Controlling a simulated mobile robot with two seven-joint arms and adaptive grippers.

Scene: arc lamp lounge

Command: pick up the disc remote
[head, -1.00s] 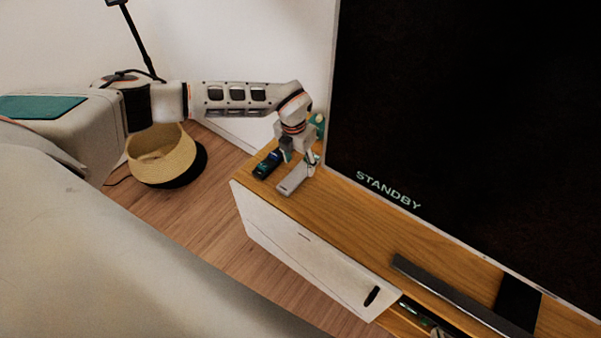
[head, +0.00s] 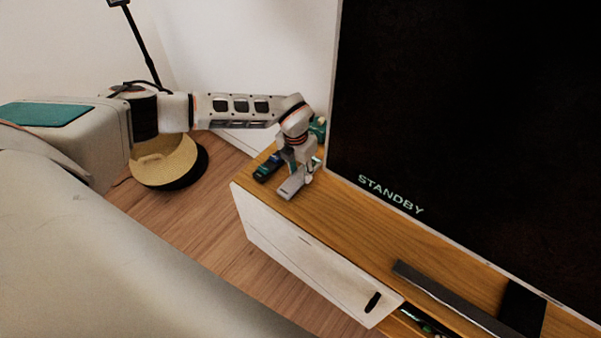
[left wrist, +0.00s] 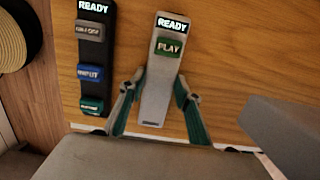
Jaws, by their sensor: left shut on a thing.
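A light grey remote (head: 291,188) with a lit READY display and a green PLAY button lies near the left end of the wooden cabinet top (head: 345,225). It also shows in the left wrist view (left wrist: 155,98). I take it for the disc remote. My left gripper (head: 299,171) comes down over it from above. Its teal-padded fingers (left wrist: 157,90) are shut on the remote's two long sides. I cannot tell whether the remote is clear of the wood. My right gripper is out of view.
A black remote (left wrist: 94,55) with several buttons lies just left of the grey one. A dark bar (head: 455,297) lies farther right.

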